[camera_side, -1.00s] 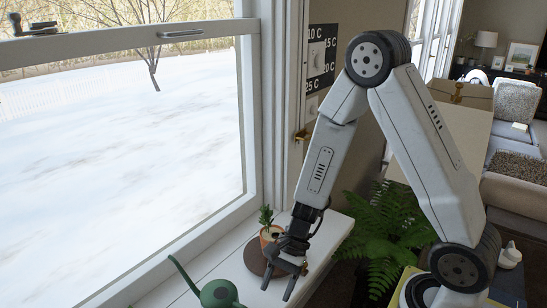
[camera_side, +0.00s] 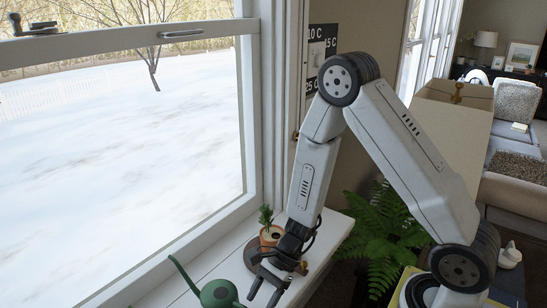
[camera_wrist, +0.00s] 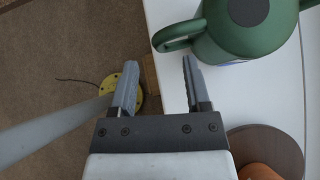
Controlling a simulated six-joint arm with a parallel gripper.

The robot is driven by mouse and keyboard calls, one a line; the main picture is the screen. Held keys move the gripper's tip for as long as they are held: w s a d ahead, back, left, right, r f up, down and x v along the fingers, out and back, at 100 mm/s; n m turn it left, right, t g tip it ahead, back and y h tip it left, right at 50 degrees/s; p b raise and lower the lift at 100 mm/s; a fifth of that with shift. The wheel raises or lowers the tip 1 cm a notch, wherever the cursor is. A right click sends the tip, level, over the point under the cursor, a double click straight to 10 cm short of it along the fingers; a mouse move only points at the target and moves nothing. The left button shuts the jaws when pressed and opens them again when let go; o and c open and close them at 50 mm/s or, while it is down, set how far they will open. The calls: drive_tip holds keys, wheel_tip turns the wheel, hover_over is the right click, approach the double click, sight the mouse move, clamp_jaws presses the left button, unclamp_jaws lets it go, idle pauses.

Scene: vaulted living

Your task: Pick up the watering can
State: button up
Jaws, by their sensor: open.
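The green watering can (camera_side: 218,294) stands on the white windowsill at the bottom of the side view, partly cut off by the frame edge, with its spout rising to the left. In the wrist view the watering can (camera_wrist: 247,30) is at the top right, with its loop handle (camera_wrist: 178,36) pointing left. My gripper (camera_side: 262,300) is open and empty, to the right of the can in the side view. In the wrist view my gripper (camera_wrist: 158,75) has its fingertips just below the handle, apart from it as far as I can tell.
A small potted plant (camera_side: 271,236) stands on a round brown board (camera_side: 250,262) behind my gripper. The white sill (camera_side: 207,262) runs along the window. A green fern (camera_side: 388,240) stands right of the sill. Brown floor (camera_wrist: 60,50) lies below the sill edge.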

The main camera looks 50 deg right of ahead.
drive_tip(key=shift+x, duration=2.65)
drive_tip(key=shift+r, duration=0.1)
clamp_jaws()
drive_tip(key=shift+a, duration=0.1)
